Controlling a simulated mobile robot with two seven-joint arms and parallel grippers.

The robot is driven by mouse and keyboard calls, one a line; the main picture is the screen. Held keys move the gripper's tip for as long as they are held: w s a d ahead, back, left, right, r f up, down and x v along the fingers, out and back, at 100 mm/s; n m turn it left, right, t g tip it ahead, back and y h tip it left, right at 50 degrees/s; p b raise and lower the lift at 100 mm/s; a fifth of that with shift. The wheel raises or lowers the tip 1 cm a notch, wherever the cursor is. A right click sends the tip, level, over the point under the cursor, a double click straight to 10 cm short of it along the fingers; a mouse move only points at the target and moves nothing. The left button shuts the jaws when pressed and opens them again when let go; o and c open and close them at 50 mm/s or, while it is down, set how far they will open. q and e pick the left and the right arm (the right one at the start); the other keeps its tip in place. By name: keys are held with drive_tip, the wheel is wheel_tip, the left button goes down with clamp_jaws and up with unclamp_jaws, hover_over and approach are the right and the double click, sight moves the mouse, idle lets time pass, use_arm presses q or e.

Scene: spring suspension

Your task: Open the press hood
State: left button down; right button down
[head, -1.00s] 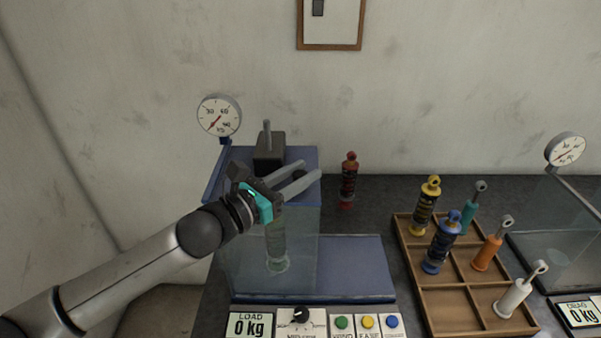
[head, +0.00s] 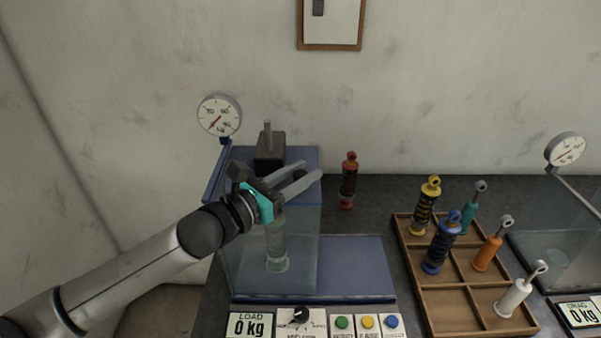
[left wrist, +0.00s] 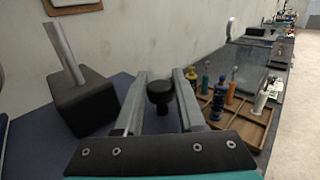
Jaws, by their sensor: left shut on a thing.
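The press hood (head: 240,250) is a clear box over the left part of the blue press base (head: 350,265). A pale cylindrical part (head: 277,245) stands upright behind its clear wall. My left gripper (head: 304,180) is at the top of the press, its fingers pointing right. The knob is partly hidden by the fingers in the head view. My right gripper is out of view.
A dark block with a metal rod (head: 269,153) stands behind my left gripper, close to a round gauge (head: 219,115). A red shock absorber (head: 348,180) stands to the right. A wooden tray (head: 430,290) holds several coloured shock absorbers. Buttons and a dial (head: 301,315) line the front.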

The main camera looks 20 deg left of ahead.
use_arm(q)
drive_tip(key=w+d, duration=0.2)
drive_tip(key=d, duration=0.7)
drive_tip(key=w+d, duration=0.3)
drive_tip(key=d, duration=0.6)
drive_tip(key=shift+w+d, duration=0.2)
drive_tip(key=shift+d, duration=0.2)
drive_tip(key=c, duration=0.5)
unclamp_jaws()
drive_tip(key=shift+a, duration=0.1)
drive_tip(key=shift+s, duration=0.1)
drive_tip(key=v, duration=1.5)
drive_tip(key=shift+b, duration=0.45)
